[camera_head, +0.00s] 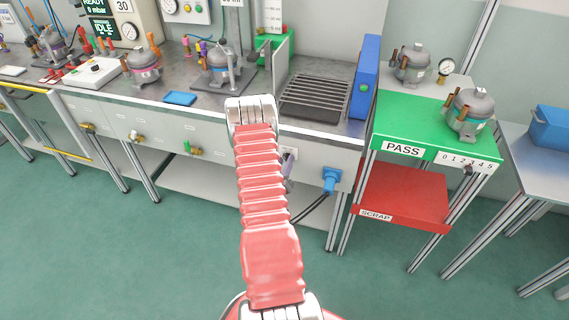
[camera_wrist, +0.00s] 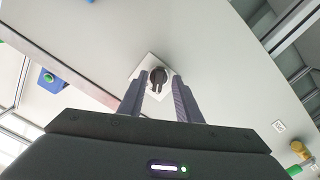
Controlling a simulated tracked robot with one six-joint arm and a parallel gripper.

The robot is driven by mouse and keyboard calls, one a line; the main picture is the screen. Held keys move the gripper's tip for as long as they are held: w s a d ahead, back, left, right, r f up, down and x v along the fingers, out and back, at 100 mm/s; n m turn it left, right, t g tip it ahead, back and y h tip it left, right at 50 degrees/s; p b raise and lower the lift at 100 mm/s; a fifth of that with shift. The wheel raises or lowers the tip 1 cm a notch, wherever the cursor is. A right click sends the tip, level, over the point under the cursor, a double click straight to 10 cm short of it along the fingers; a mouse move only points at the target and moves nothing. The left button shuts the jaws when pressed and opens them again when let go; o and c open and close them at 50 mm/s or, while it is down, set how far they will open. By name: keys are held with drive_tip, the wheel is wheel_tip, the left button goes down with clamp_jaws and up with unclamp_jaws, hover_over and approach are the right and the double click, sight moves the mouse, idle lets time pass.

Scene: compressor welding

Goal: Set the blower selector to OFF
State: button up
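The blower selector (camera_wrist: 157,76) shows in the wrist view as a dark round knob on a white square plate (camera_wrist: 147,63), set in a pale panel. My gripper (camera_wrist: 159,82) has its two dark fingers apart, with the knob seen between the fingertips. A gap shows on each side, and I see no contact. How far the tips are from the panel is hard to tell. In the head view my red-sleeved arm covers most of this spot; a bit of a white plate (camera_head: 290,153) shows beside it on the bench front. The knob's markings are too small to read.
A blue plug (camera_head: 331,180) with a dark cable is on the bench front to the right. Yellow fittings (camera_head: 196,151) are to the left. A rack tray (camera_head: 316,98) and blue box (camera_head: 367,77) are on the bench. The green PASS stand (camera_head: 403,121) is at right.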

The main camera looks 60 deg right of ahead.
drive_tip(key=s+a, duration=0.2)
drive_tip(key=a, duration=1.1)
drive_tip(key=shift+a, duration=0.3)
drive_tip(key=shift+s, duration=0.1)
idle(0.4)
drive_tip(key=shift+f, duration=0.1)
